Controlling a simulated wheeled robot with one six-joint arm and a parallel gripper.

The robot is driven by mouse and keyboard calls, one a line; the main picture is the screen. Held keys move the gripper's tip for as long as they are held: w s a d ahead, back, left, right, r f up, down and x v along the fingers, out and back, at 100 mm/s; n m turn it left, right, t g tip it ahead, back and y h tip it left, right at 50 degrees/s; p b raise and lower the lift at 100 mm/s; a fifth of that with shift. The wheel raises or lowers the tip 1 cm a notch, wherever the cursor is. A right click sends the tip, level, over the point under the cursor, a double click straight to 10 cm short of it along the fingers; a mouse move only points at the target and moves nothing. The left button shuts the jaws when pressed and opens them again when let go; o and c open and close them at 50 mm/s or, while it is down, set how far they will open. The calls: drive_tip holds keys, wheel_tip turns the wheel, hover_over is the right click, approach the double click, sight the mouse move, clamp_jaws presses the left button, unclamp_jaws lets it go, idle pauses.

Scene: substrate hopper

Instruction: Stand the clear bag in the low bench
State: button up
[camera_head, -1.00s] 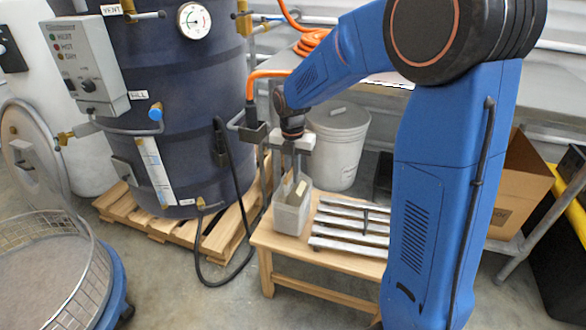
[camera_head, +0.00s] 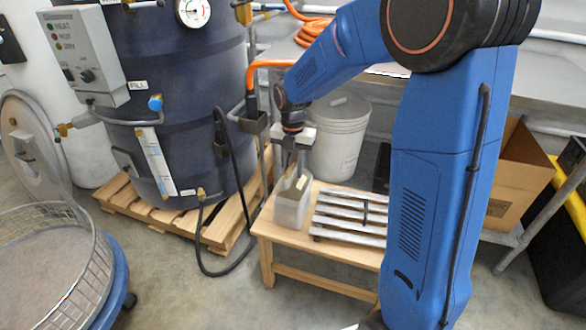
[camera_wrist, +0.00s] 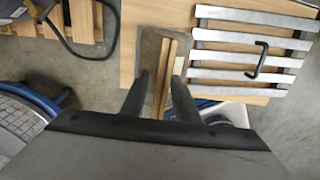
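The clear bag (camera_head: 292,212) looks like a grey, see-through upright pouch with a tan strip at its top. It stands upright on the left end of the low wooden bench (camera_head: 266,240), left of the slats. My gripper (camera_head: 297,172) is just above the bag's top, pointing down. In the wrist view my gripper (camera_wrist: 160,78) has its two fingers apart, with the bag (camera_wrist: 148,48) and its tan strip beyond and between them. No finger is seen pressed on the bag. The bag's lower part is hidden in the wrist view.
Metal slats with a black handle (camera_head: 350,215) cover the bench's right part. A dark tank (camera_head: 170,100) on a pallet stands left, its black hose hanging near the bench. A white lidded bucket (camera_head: 338,140) is behind. A wire basket (camera_head: 55,250) is front left.

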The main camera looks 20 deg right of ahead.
wheel_tip(320, 180, up, 12)
drive_tip(key=shift+f, duration=0.1)
drive_tip(key=s+d+r+m+t, duration=0.1)
drive_tip(key=s+d+r+m, duration=0.1)
drive_tip(key=s+m, duration=0.55)
drive_tip(key=s+d+r+m+t, duration=0.1)
drive_tip(key=s+d+r+m, duration=0.2)
drive_tip(key=s+m, duration=0.45)
drive_tip(key=s+d+f+m+t, duration=0.1)
drive_tip(key=s+f+m, duration=0.1)
drive_tip(key=s+m, duration=0.5)
drive_tip(key=s+d+f+m+t, duration=0.1)
drive_tip(key=s+f+m, duration=0.1)
drive_tip(key=s+m, duration=0.4)
drive_tip(key=s, duration=0.4)
drive_tip(key=shift+d+f+m+t, duration=0.15)
drive_tip(key=shift+f+m+t, duration=0.15)
drive_tip(key=shift+m+t, duration=0.1)
